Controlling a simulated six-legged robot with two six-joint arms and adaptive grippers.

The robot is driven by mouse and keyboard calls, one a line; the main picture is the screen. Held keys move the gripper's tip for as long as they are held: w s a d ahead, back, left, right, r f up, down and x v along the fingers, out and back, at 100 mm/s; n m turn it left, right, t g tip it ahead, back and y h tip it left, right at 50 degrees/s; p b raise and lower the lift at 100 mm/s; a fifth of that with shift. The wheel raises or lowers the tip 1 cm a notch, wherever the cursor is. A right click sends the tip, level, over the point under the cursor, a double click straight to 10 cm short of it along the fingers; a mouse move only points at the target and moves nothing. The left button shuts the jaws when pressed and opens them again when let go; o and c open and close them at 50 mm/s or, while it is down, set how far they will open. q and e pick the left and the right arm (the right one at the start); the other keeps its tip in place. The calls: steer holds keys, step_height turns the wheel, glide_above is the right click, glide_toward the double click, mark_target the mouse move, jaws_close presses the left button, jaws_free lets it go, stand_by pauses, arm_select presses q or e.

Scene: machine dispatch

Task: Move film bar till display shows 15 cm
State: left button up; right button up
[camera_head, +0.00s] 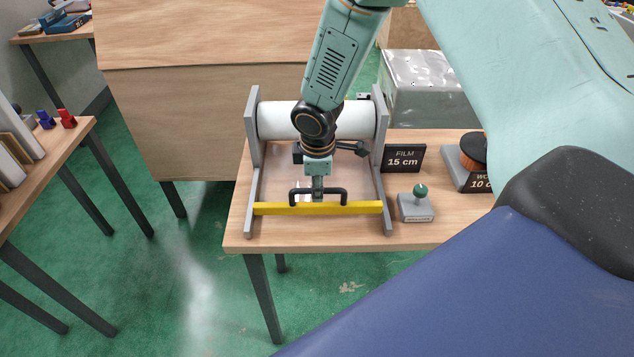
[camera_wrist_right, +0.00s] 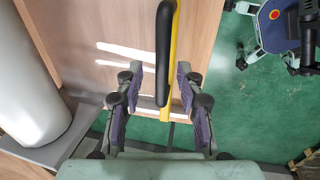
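A film roller frame with grey side rails (camera_head: 252,150) holds a white roll (camera_head: 278,120). Clear film seems to lie between the rails. The yellow film bar (camera_head: 270,209) with a black handle (camera_head: 342,192) spans the rails near the table's front edge. A dark display (camera_head: 403,158) beside the frame reads "FILM 15 cm". My right gripper (camera_head: 318,192) is over the handle. In the right wrist view my right gripper (camera_wrist_right: 160,105) is open, its fingers apart on either side of the handle (camera_wrist_right: 164,55) and yellow bar (camera_wrist_right: 174,60). My left gripper is not in view.
A grey box with a green knob (camera_head: 417,205) stands right of the frame. A round orange-and-black item (camera_head: 474,150) stands on a grey base farther right. A wooden cabinet (camera_head: 200,90) is behind left. Green floor (camera_head: 200,290) is clear in front.

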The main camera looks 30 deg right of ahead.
step_height(320, 180, up, 12)
steer(key=s+a, duration=0.1)
steer(key=s, duration=0.1)
steer(key=shift+a+f, duration=0.15)
stand_by(0.5)
